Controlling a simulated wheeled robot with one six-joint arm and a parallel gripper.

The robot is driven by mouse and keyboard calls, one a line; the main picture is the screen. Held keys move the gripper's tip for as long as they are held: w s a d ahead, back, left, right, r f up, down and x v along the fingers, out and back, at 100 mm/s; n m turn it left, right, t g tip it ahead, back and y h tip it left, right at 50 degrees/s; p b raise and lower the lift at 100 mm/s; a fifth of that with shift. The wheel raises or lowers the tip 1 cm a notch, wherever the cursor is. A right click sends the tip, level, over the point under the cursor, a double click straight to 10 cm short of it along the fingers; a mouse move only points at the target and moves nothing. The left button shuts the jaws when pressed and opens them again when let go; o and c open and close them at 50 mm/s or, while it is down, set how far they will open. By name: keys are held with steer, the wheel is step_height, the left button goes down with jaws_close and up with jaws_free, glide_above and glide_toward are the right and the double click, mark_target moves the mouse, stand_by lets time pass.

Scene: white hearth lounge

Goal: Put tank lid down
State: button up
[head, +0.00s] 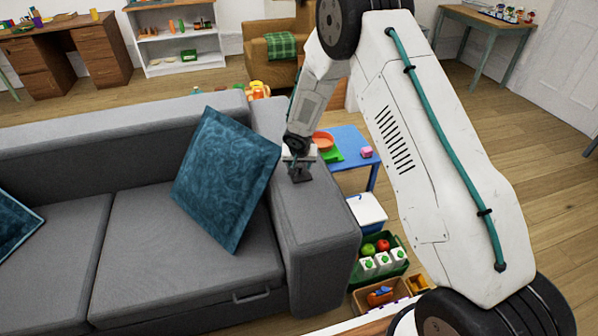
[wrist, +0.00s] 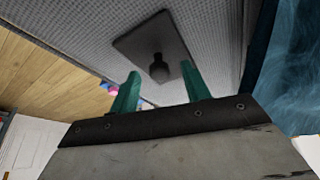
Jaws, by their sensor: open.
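The tank lid is a dark, flat square plate with a round knob in its middle. It lies on the grey sofa's armrest (head: 315,215) in the head view, where the lid (head: 301,176) shows just below my gripper (head: 299,157). In the wrist view the lid (wrist: 136,44) rests on the grey fabric, its knob facing my gripper (wrist: 160,72). The two green fingers are spread apart, with the knob between their tips in the picture. I cannot tell how far the tips are from the knob.
A teal cushion (head: 226,178) leans on the sofa left of the armrest. A blue table (head: 350,142) with an orange bowl (head: 322,141) stands behind. A green crate (head: 378,262) with fruit and cartons sits on the floor to the right.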

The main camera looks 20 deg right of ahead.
jaws_close()
steer(key=shift+r, duration=0.1)
